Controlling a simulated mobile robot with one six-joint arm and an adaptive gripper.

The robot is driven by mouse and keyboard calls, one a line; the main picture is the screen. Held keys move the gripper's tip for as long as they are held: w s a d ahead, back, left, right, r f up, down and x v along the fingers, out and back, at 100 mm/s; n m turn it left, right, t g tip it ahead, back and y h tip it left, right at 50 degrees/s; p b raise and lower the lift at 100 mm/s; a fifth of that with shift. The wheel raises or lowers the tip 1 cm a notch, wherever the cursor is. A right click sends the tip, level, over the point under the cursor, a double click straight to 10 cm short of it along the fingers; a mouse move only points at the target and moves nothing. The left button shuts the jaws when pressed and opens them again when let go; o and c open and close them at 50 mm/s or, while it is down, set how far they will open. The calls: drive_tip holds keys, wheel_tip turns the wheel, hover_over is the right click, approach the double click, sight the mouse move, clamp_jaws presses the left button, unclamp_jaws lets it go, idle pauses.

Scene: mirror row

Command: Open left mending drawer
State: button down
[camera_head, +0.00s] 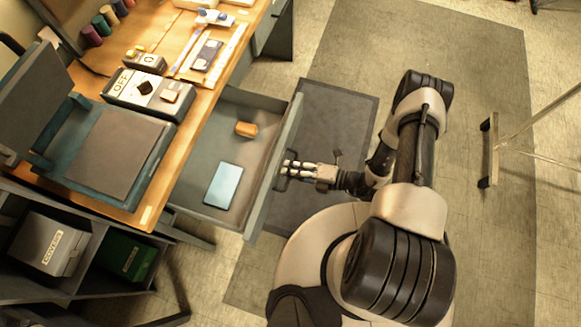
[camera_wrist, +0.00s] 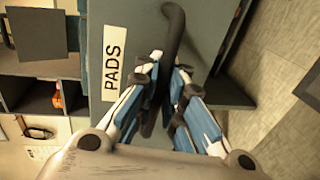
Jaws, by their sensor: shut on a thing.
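The drawer under the wooden workbench is pulled well out, and its grey front panel (camera_head: 264,198) stands clear of the bench. Inside lie a light blue flat box (camera_head: 224,186) and a small orange-brown piece (camera_head: 246,129). In the wrist view the drawer front (camera_wrist: 112,30) carries a white label reading PADS (camera_wrist: 115,48). My gripper (camera_head: 287,168) is at the middle of the drawer front. In the wrist view its blue-padded fingers (camera_wrist: 165,82) are shut on the dark curved drawer handle (camera_wrist: 174,35). The handle's lower part is partly hidden between the fingers.
On the wooden bench (camera_head: 147,213) are an open grey case (camera_head: 110,155), an OFF switch box (camera_head: 150,93) and thread spools (camera_head: 103,25). Below left, a shelf holds a COVERS box (camera_head: 50,245) and a green box (camera_head: 125,256).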

drive_tip(key=c, duration=2)
unclamp_jaws()
drive_tip(key=shift+r, duration=0.1)
drive_tip(key=v, duration=1.2)
